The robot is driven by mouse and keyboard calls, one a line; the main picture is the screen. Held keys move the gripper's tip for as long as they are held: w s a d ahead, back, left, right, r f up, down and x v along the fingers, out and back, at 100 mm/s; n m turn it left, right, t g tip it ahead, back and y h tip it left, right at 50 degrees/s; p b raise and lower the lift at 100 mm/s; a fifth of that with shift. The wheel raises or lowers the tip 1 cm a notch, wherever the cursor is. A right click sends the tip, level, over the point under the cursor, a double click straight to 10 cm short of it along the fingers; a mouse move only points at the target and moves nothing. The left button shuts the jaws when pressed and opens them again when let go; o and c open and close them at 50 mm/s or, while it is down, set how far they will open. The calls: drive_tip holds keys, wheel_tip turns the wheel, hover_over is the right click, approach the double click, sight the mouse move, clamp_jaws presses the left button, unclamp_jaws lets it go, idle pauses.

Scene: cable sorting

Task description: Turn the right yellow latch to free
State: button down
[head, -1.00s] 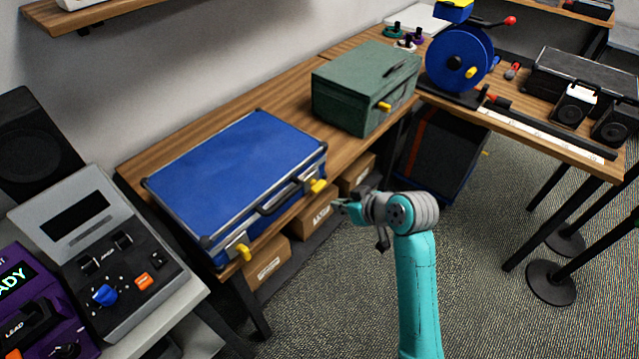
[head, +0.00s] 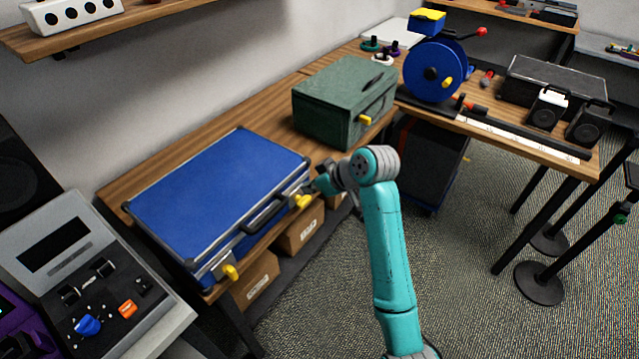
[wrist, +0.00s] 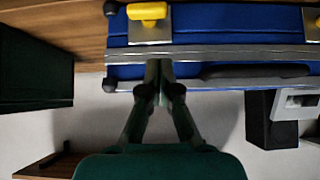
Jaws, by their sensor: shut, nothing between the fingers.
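A blue case (head: 215,190) with silver edges lies shut on the wooden bench. The right yellow latch (head: 302,201) is on its front edge near the right corner. The left yellow latch (head: 231,272) is near the other front corner. My gripper (head: 314,187) is shut and empty, just right of the right latch. Whether it touches the case is unclear. In the wrist view, my fingertips (wrist: 158,66) are together in front of the case's silver edge (wrist: 215,53). The right latch (wrist: 147,11) lies beyond them, towards the top of the picture, apart from them.
A green case (head: 345,100) with a yellow latch stands behind on the bench, and also shows at the left in the wrist view (wrist: 35,65). Cardboard boxes (head: 300,232) sit on a shelf below. A blue reel (head: 433,68) stands further back. Open floor lies right of my arm.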

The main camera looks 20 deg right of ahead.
sight(304, 199)
drive_tip(key=x, duration=0.3)
drive_tip(key=shift+w+a+f, duration=0.1)
drive_tip(key=shift+f, duration=0.05)
wheel_tip(304, 199, down, 2)
drive_tip(key=shift+f, duration=0.9)
